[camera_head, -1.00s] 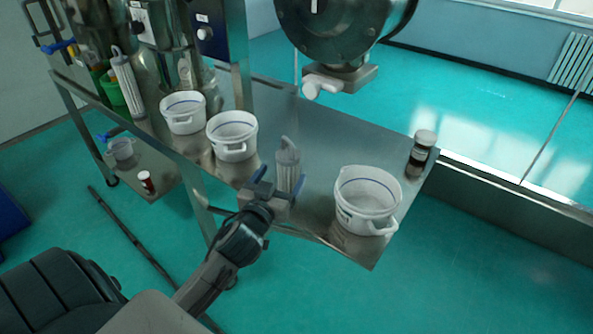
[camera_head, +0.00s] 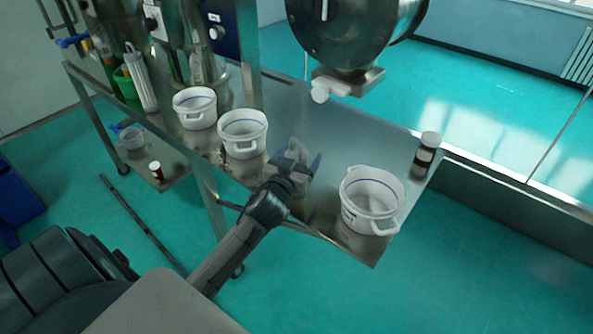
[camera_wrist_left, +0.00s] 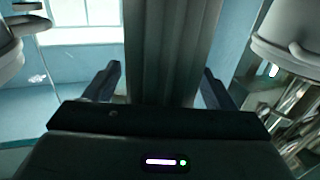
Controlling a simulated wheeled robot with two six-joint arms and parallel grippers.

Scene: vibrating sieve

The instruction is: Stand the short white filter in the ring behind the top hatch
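The short white filter (camera_head: 297,149) stands on the steel table, mostly hidden by my left gripper (camera_head: 295,165) in the head view. In the left wrist view the filter (camera_wrist_left: 165,55) is a shaded, ribbed upright column between the two fingers of the left gripper (camera_wrist_left: 160,82). The fingers are spread, one on each side of it. A thin gap shows at the left finger; contact at the right finger cannot be told. My right gripper is not in view. I cannot make out the top hatch or its ring.
White buckets stand on the steel table (camera_head: 325,215): one right of the gripper (camera_head: 371,218), two to its left (camera_head: 243,148) (camera_head: 194,122). A brown jar (camera_head: 427,150) stands at the right corner. A taller white filter (camera_head: 141,82) stands at left. A metal drum (camera_head: 350,30) overhangs the back.

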